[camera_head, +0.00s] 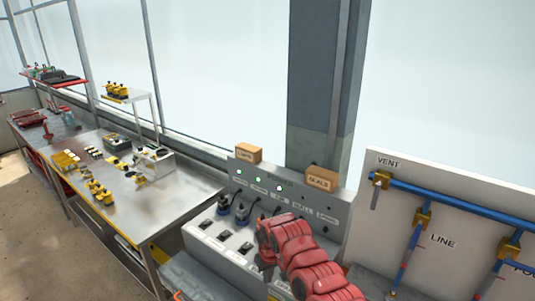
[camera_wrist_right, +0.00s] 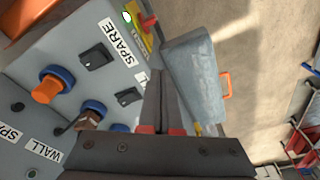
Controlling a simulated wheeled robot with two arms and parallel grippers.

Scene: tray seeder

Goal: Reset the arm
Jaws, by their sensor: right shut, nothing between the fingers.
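My right arm (camera_head: 300,262), with red covers, reaches in from the bottom right in the head view, in front of the grey control panel (camera_head: 207,243). My right gripper (camera_wrist_right: 163,95) shows in the wrist view with its two dark fingers together and nothing between them. Its fingertips point past the panel's SPARE label (camera_wrist_right: 120,42), near a grey-blue box (camera_wrist_right: 190,80) with an orange handle. I cannot tell whether the fingers touch anything. My left gripper is not in view.
The panel carries black switches (camera_wrist_right: 97,57), an orange-and-blue connector (camera_wrist_right: 50,85), and cables. A pipe board with a blue pipe (camera_head: 460,202) stands to the right. A metal workbench (camera_head: 170,205) with yellow items stands to the left. Open floor (camera_head: 25,215) lies farther left.

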